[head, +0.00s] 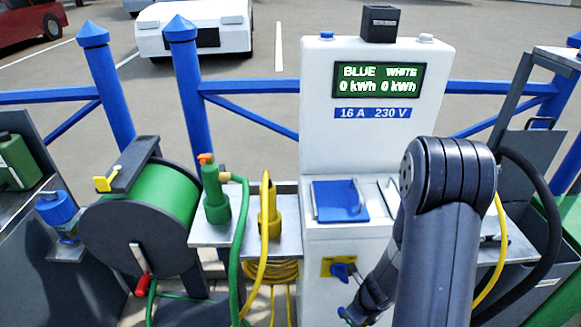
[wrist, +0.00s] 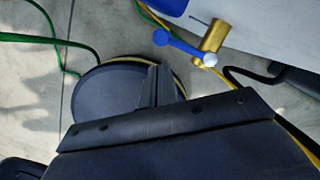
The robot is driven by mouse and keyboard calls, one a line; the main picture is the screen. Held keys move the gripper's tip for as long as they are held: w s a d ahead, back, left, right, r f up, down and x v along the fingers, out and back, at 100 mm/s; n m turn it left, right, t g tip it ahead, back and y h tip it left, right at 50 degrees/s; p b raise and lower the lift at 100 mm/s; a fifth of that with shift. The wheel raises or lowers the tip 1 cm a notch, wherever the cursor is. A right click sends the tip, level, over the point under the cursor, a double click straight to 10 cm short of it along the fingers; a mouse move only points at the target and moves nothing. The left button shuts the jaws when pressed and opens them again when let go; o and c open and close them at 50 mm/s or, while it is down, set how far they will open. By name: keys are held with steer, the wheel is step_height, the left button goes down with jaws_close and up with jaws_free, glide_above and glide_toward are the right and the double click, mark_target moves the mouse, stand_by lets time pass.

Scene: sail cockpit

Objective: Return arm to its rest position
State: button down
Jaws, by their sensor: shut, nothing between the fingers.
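My arm (head: 440,215) rises at the right of the head view, bends at a dark elbow, and runs down and left in front of the white power pedestal (head: 375,75). My gripper (head: 350,314) is low in the head view, near the pedestal's lower front; its tips are small and partly cut off there. In the wrist view my gripper's dark fingers (wrist: 160,86) are together with nothing held. They point over a round dark object (wrist: 108,90) on the ground. A brass valve (wrist: 210,42) with a blue lever (wrist: 178,44) is beyond them, apart from the fingers.
A green hose reel (head: 155,215) stands left. A blue socket cover (head: 340,200) and a yellow plate (head: 338,267) are on the pedestal. A black cable (head: 545,220) arches right of my arm.

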steer(key=shift+s+d+f+n+g+y+b, duration=0.15)
steer(key=shift+s+d+f+n+g+b, duration=0.2)
steer(key=shift+d+n, duration=0.6)
steer(key=shift+s+d+f+n+g+y+b, duration=0.15)
steer(key=shift+s+d+f+n+b, duration=0.3)
steer(key=shift+n, duration=1)
steer(key=shift+s+d+f+n+g+y+b, duration=0.2)
steer(key=shift+s+d+f+n+b, duration=0.25)
steer(key=shift+n, duration=0.75)
steer(key=shift+d+r, duration=0.1)
steer(key=shift+r, duration=0.05)
